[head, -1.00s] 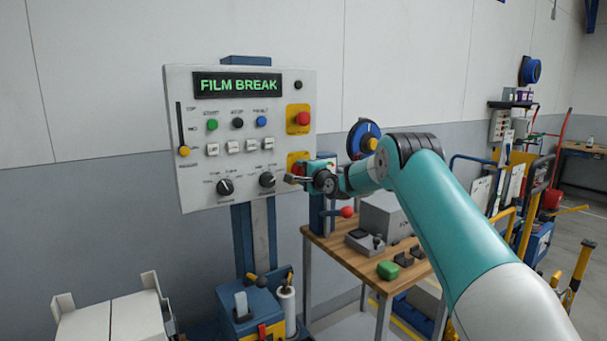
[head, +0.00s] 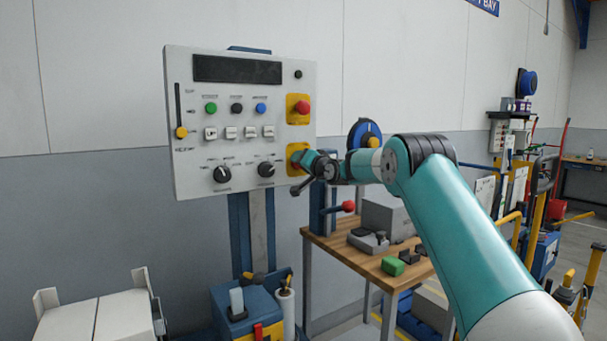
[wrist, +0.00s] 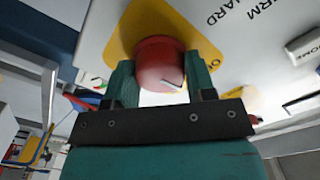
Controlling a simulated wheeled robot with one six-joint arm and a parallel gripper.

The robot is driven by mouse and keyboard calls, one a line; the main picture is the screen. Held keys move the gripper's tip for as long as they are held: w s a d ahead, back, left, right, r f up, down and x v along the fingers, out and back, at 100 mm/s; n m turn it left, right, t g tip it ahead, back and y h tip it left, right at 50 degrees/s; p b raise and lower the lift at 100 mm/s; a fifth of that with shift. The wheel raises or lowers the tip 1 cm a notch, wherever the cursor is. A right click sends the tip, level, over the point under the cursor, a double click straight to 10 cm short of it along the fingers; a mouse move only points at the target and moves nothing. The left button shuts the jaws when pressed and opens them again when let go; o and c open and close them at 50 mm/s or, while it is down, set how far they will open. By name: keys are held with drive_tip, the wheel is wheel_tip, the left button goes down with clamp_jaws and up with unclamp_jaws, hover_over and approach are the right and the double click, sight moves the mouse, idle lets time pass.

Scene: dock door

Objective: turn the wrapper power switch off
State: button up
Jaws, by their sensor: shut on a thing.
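The wrapper power switch is a red knob on a yellow plate (head: 292,150) at the lower right of the grey control panel (head: 215,150). In the wrist view the red knob (wrist: 160,62) sits between the two teal fingers of my gripper (wrist: 161,80), which is shut on it. In the head view my gripper (head: 302,170) covers most of the switch, and its jaws are tilted. The panel display (head: 237,69) is dark. The knob's markings are mostly hidden.
A red button on a yellow plate (head: 299,109) is just above the switch. Two black selector knobs (head: 222,174) are to its left. A wooden bench (head: 345,255) with a red-knobbed lever and a green object stands below my arm.

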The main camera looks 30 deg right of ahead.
drive_tip(key=shift+n+b, duration=2.5)
drive_tip(key=shift+n, duration=1.7)
drive_tip(key=o, duration=0.9)
drive_tip(key=s+b, duration=0.1)
drive_tip(key=s, duration=0.4)
drive_tip(key=s+b, duration=0.2)
drive_tip(key=s, duration=0.4)
drive_tip(key=s+b, duration=0.2)
drive_tip(key=s, duration=0.4)
drive_tip(key=shift+s+d, duration=0.2)
drive_tip(key=shift+d, duration=0.1)
